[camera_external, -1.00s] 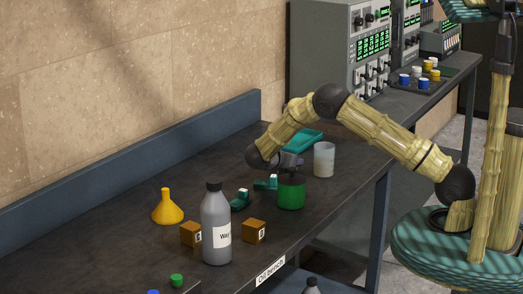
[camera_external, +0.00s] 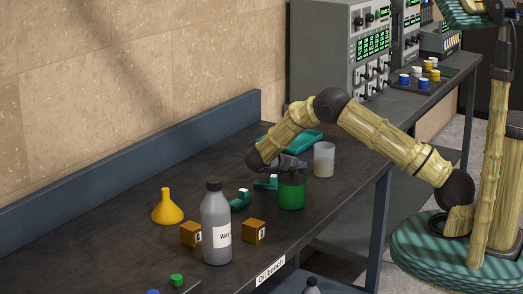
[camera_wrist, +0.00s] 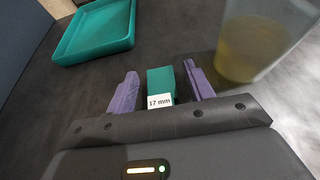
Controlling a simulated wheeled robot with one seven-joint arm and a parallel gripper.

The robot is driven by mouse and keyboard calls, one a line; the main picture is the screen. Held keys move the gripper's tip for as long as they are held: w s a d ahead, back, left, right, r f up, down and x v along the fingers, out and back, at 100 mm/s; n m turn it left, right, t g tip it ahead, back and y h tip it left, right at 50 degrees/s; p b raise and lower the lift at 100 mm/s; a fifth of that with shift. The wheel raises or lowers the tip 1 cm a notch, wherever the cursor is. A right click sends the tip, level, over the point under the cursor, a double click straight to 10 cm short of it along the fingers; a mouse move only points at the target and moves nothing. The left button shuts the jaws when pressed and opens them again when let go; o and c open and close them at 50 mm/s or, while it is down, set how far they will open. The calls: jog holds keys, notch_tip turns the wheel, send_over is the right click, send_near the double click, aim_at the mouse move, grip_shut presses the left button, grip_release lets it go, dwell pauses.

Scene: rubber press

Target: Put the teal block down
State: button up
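In the wrist view a teal block (camera_wrist: 160,84) with a white "17 mm" label sits between the two purple fingers of my gripper (camera_wrist: 162,88). A gap shows on each side of the block, so the fingers are apart and not closed on it. In the external view my gripper (camera_external: 292,165) is low over the bench, just behind the green cup (camera_external: 291,193). I cannot make out the labelled block there. Two other teal pieces show on the bench, one (camera_external: 265,183) left of the cup and one (camera_external: 240,199) farther left.
A teal tray (camera_wrist: 95,32) lies beyond the gripper, and a translucent beaker (camera_wrist: 255,45) stands close to the right finger. A grey bottle (camera_external: 216,232), two orange-brown blocks (camera_external: 254,231) and a yellow funnel (camera_external: 167,207) stand on the bench. Its left side is mostly clear.

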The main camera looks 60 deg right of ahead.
jog(key=shift+r, duration=0.15)
jog(key=shift+r+p, duration=0.75)
jog(key=shift+p, duration=0.45)
jog(key=v, duration=0.3)
jog(key=b+v, duration=0.1)
jog(key=v, duration=0.3)
jog(key=b+v, duration=0.1)
jog(key=v, duration=0.3)
jog(key=shift+a+f, duration=0.25)
jog(key=shift+a, duration=0.15)
jog(key=shift+a+r, duration=0.15)
